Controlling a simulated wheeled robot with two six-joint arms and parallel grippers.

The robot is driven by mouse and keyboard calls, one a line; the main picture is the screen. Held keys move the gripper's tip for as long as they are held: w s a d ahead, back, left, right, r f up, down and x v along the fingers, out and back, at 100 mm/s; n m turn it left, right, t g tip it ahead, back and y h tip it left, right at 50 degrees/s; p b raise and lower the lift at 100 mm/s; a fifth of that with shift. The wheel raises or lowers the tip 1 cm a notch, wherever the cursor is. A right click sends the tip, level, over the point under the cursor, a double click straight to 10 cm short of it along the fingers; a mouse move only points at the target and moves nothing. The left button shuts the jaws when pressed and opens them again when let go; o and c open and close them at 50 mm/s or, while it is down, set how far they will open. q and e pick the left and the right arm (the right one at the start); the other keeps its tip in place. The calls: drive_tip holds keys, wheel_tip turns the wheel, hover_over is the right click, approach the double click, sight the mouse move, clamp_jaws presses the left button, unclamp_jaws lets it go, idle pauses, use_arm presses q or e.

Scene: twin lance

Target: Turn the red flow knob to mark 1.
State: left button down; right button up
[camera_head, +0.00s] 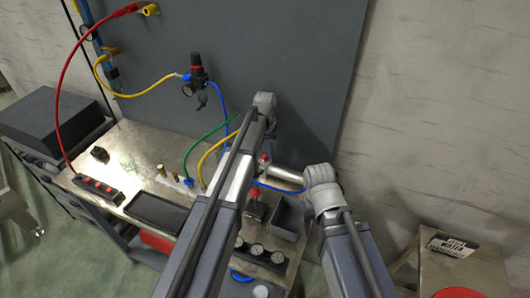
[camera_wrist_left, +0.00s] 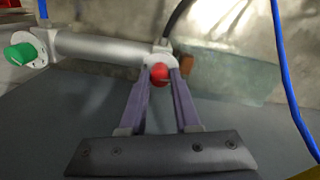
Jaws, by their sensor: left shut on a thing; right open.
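The red flow knob (camera_wrist_left: 159,74) sits in front of a pale round plate at the right end of a silver cylinder (camera_wrist_left: 98,48) in the left wrist view. My left gripper (camera_wrist_left: 160,78) is shut on the knob, one finger on each side. The marks on the plate are too small to read. A green knob (camera_wrist_left: 20,53) is at the cylinder's other end. In the head view the red knob (camera_head: 264,158) shows beside my left arm, near the cylinder (camera_head: 286,173). My right arm bends at the right of the cylinder, and its jaws are hidden.
A blue hose (camera_wrist_left: 288,80) runs down the right of the left wrist view. On the bench are a black tray (camera_head: 156,211), a grey bin (camera_head: 287,217) and a row of gauges (camera_head: 258,252). A regulator (camera_head: 198,75) hangs on the back panel.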

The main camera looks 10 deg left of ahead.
sight(265, 155)
idle(0.4)
use_arm(q)
drive_tip(key=c, duration=0.6)
unclamp_jaws()
wheel_tip(265, 155, up, 8)
drive_tip(key=p, duration=0.8)
drive_tip(key=shift+f, duration=0.1)
